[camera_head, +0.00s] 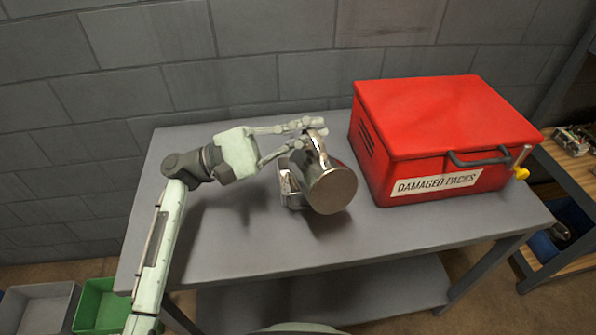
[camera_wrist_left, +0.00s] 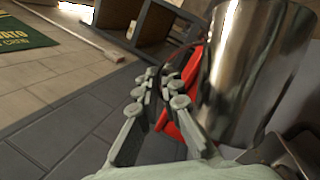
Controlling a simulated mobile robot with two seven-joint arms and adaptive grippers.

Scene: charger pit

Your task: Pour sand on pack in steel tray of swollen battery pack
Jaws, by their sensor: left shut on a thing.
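A shiny steel jug (camera_head: 332,188) with a handle is tilted above the grey table, its round flat base facing the head camera. My left gripper (camera_head: 314,134) is shut on the jug's handle from the left. In the left wrist view my left gripper (camera_wrist_left: 168,98) shows beside the large steel body of the jug (camera_wrist_left: 250,75). A shiny metal object (camera_head: 288,186), perhaps the steel tray, shows partly behind and left of the jug. The jug hides most of it, and I cannot see a pack or any sand. My right gripper is not in view.
A red box (camera_head: 450,120) labelled "DAMAGED PACKS" stands shut close to the right of the jug. The grey table (camera_head: 240,255) is clear at the front and left. A block wall is behind. Grey and green bins (camera_head: 98,306) are at lower left, a wooden shelf (camera_head: 570,175) at right.

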